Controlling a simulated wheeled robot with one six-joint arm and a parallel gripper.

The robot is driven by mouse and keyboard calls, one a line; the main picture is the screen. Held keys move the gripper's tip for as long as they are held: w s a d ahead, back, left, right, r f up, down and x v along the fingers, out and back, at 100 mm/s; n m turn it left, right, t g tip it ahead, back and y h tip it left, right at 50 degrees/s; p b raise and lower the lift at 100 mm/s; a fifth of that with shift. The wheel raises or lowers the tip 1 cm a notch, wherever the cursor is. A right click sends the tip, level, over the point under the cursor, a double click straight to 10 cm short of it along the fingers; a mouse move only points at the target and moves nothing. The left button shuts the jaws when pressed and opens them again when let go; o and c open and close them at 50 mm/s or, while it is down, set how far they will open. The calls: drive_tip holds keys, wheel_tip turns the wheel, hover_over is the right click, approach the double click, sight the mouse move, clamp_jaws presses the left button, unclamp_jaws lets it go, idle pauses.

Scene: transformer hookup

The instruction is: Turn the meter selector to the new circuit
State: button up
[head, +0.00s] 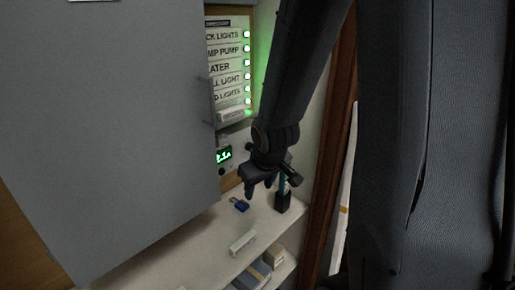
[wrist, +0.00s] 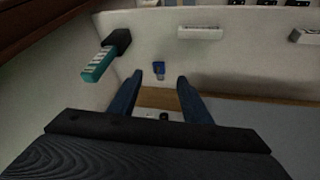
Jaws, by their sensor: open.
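The meter (head: 224,154) shows a lit green display on the panel in the head view, partly bordered by the grey door. A small dark knob (head: 221,171), which looks like the selector, sits just under the display; its pointing direction is too small to read. My gripper (head: 262,190) is open and empty, pointing down in front of the panel, to the right of and lower than the meter. Small dark and white parts near the finger bases cannot be identified.
A large grey door (head: 120,130) covers the left. Labelled rows with green lights (head: 247,62) are above the meter. On the white shelf (head: 205,245) are a blue padlock-like item (head: 240,205), a black holder (head: 283,203) with a teal item (wrist: 97,70), and a white bar (head: 242,243).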

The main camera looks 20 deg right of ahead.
drive_tip(key=w+d+n+t, duration=0.2)
drive_tip(key=w+d+t, duration=0.1)
drive_tip(key=w+d, duration=0.35)
drive_tip(key=n+t+y+b, duration=0.1)
drive_tip(key=n+t+y, duration=0.3)
drive_tip(key=n+t, duration=0.15)
approach(251, 147)
drive_tip(key=w+a+f+m+p, duration=0.1)
drive_tip(key=w+f, duration=0.2)
drive_tip(key=w, duration=0.4)
drive_tip(key=shift+a+h, duration=0.15)
drive_tip(key=shift+h, duration=0.25)
drive_tip(key=c, duration=1)
drive_tip(key=shift+c, duration=0.2)
drive_tip(key=shift+s+r+p, duration=0.1)
drive_tip(key=shift+p, duration=0.3)
